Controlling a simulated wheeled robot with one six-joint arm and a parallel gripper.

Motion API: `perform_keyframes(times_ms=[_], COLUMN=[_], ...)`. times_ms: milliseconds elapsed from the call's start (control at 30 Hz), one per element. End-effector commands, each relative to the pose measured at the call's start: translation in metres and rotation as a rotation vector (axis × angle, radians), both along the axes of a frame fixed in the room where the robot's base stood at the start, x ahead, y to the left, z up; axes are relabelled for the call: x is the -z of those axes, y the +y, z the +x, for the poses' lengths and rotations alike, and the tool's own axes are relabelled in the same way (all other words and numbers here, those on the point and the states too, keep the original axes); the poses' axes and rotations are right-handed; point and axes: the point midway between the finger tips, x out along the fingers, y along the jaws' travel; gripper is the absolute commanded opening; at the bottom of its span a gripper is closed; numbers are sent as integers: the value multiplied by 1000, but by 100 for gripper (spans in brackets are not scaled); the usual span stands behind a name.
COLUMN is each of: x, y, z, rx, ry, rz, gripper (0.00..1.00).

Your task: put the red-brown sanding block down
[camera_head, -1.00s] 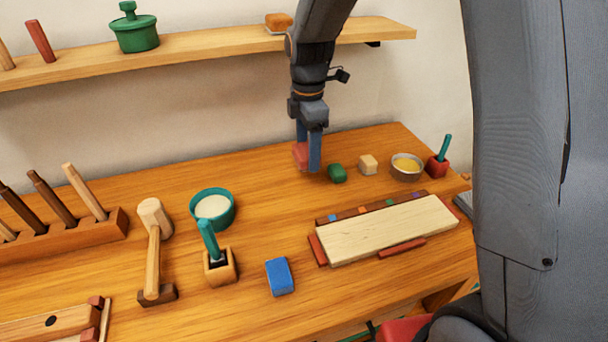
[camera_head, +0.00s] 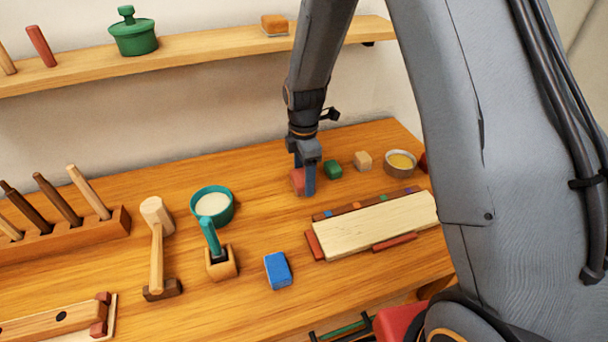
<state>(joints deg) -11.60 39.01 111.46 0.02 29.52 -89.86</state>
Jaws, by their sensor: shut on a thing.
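The red-brown sanding block (camera_head: 297,181) is between the blue fingers of my gripper (camera_head: 304,182), which is shut on it. The block is low at the bench top, left of the green block; I cannot tell whether it touches the wood. A finger covers part of the block. The wooden bench (camera_head: 270,216) lies under it.
A green block (camera_head: 333,169), a pale block (camera_head: 362,161) and a bowl of yellow stuff (camera_head: 400,163) stand right of my gripper. A pale board (camera_head: 375,226) lies in front, with a blue block (camera_head: 278,271) nearer. Bare wood lies to the left, up to the teal bowl (camera_head: 212,206).

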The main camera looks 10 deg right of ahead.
Motion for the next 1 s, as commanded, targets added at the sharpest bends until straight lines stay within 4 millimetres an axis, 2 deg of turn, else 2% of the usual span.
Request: perform_keyframes(times_ms=[233, 267, 367, 767, 867, 1000], x=[3, 3, 3, -4, -13, -35], y=[0, 0, 0, 0, 0, 0], z=[0, 0, 0, 1, 2, 2], rx=[0, 0, 0, 0, 0, 0], ry=[0, 0, 0, -2, -4, -5], rz=[0, 0, 0, 0, 1, 1], gripper=[29, 65, 81, 81, 81, 81])
